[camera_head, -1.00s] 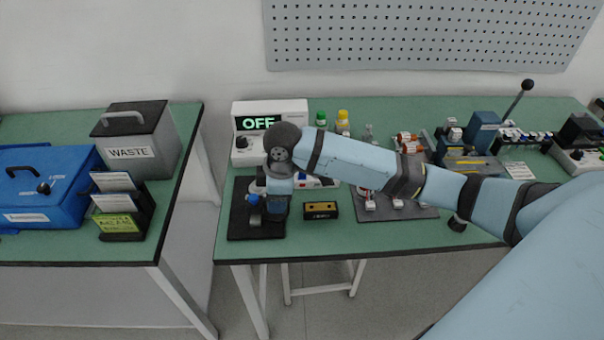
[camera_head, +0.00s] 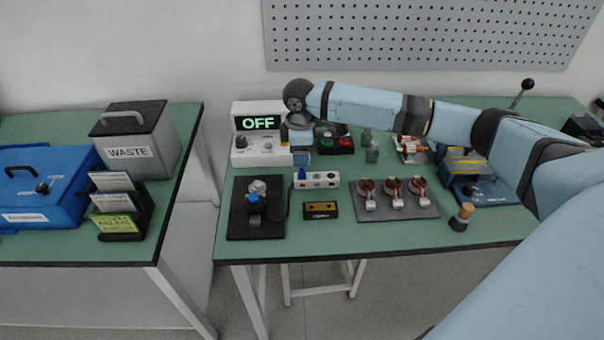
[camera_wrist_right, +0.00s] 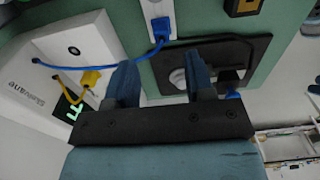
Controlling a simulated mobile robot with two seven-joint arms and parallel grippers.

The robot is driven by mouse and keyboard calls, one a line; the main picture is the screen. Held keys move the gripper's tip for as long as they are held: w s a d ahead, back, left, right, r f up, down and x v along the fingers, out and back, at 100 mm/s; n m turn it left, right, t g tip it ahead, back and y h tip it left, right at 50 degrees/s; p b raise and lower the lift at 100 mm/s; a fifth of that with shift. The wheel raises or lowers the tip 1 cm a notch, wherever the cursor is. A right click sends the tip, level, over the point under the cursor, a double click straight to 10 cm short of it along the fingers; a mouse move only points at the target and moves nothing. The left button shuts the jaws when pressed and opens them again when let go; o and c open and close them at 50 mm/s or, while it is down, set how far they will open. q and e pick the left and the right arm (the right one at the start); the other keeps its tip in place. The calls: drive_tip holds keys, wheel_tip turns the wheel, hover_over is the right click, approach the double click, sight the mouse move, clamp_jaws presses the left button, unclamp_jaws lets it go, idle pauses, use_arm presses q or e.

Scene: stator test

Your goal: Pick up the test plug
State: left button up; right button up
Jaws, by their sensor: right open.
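My right gripper (camera_head: 301,161) is above the bench, in front of the tester with the OFF display (camera_head: 262,140). In the wrist view its two fingers (camera_wrist_right: 163,76) are apart with nothing between them. A blue plug (camera_wrist_right: 161,27) on a blue cable sits at the white socket strip (camera_wrist_right: 155,8), ahead of the fingertips. It shows in the head view (camera_head: 301,174) at the strip's left end, just below the gripper. A yellow plug (camera_wrist_right: 91,78) on a yellow cable is at the tester's side. I cannot tell which is the test plug. My left gripper is out of view.
A black fixture plate (camera_head: 240,226) holds a clamp with a blue part. A small black and yellow block (camera_head: 320,210) lies beside it. A grey mat (camera_head: 375,211) carries several copper-coloured stators. The waste bin (camera_head: 135,150) stands on the left table.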

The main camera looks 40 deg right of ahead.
sight(302, 169)
drive_tip(key=f, duration=0.6)
drive_tip(key=shift+s+d, duration=0.1)
drive_tip(key=shift+s, duration=0.15)
drive_tip(key=shift+r, duration=0.1)
clamp_jaws()
